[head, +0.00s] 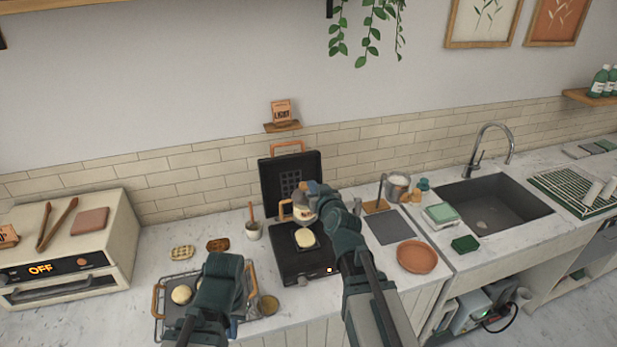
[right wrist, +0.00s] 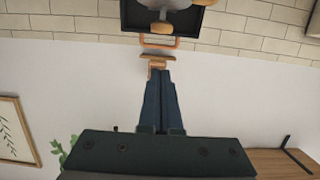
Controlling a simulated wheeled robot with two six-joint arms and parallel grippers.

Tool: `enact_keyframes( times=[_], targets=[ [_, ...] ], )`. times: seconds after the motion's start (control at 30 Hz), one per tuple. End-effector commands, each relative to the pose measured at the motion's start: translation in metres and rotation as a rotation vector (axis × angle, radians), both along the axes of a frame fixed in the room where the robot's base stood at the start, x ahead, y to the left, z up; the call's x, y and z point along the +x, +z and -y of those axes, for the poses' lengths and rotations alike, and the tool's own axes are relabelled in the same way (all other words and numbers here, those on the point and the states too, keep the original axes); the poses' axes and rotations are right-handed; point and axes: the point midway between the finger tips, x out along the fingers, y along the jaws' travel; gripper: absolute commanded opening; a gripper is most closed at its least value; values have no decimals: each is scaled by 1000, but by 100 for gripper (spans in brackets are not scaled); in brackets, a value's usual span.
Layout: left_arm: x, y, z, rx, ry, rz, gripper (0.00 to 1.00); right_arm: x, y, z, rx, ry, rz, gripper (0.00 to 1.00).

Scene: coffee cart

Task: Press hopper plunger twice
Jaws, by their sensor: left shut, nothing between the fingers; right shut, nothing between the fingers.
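The hopper (head: 300,212), a pale vessel with a wooden handle (head: 284,210), is held or hangs over the open waffle maker (head: 290,275); what supports it is hidden. My right gripper (head: 322,198) is shut and empty at the hopper's upper right, hiding part of it; contact cannot be told. In the right wrist view the shut fingers (right wrist: 159,90) point toward the wall, and part of the hopper (right wrist: 165,4) with a rounded wooden piece (right wrist: 157,28), possibly the plunger, shows at the top. My left gripper (head: 220,275) is over the tray at left; its fingertips are hidden.
Pale batter (head: 305,238) lies on the lower plate. The lid (head: 290,182) stands upright behind. A tray (head: 157,310) with a round bun-like item is at left, a grey mat (head: 390,227) and terracotta plate (head: 417,257) at right. A small shelf (head: 282,127) is on the wall.

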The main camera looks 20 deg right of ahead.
Motion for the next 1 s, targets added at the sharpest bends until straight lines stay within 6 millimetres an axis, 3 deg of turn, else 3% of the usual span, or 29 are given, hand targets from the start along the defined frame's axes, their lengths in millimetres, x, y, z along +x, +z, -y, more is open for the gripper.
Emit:
enact_keyframes(
  times=[0.03, 0.2, 1.0],
  targets=[
    [0, 5, 0, 0, 0, 0, 0, -16, 5, 0, 1, -1, 0, 0],
    [0, 8, 0, 0, -1, -1, 0, -31, 8, 1, 1, -1, 0, 0],
    [0, 7, 0, 0, -1, 0, 0, -32, 7, 0, 0, 2, -2, 0]
  ],
)
